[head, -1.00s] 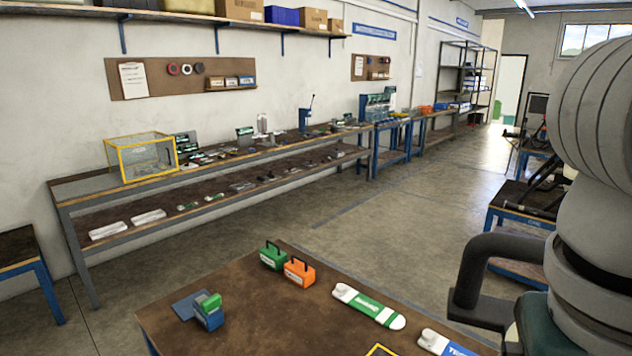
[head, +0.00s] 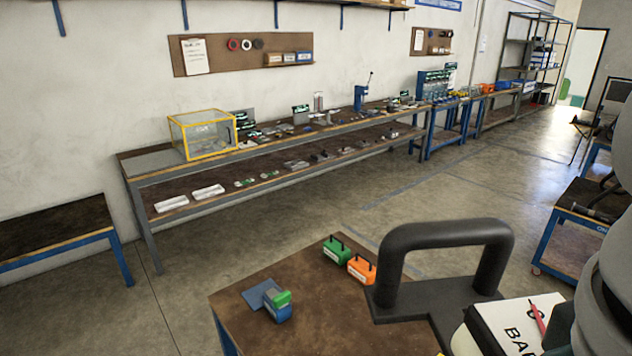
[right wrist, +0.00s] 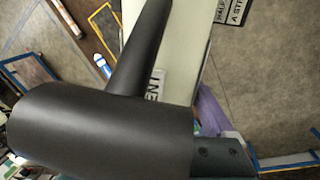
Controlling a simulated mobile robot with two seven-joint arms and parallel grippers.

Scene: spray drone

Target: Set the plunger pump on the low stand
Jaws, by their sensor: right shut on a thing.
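A thick black looped handle (head: 445,240) on a dark flat base stands large in the foreground of the head view. A pale body with a lettered label (head: 520,325) and a red stick lies beside it. In the right wrist view a thick dark cylinder (right wrist: 100,130) and a thinner dark bar (right wrist: 140,50) cross a pale surface. I cannot tell for sure which part is the plunger pump. My right gripper (right wrist: 222,157) is shut on the dark handle; only a small part of it shows. My left gripper is out of view. I cannot single out the low stand.
A brown worktable (head: 245,330) holds a green case (head: 336,250), an orange case (head: 361,269) and a blue-green block (head: 277,303). A long two-level bench (head: 150,165) runs along the wall. A low blue-legged table (head: 50,227) stands at left. The central floor is open.

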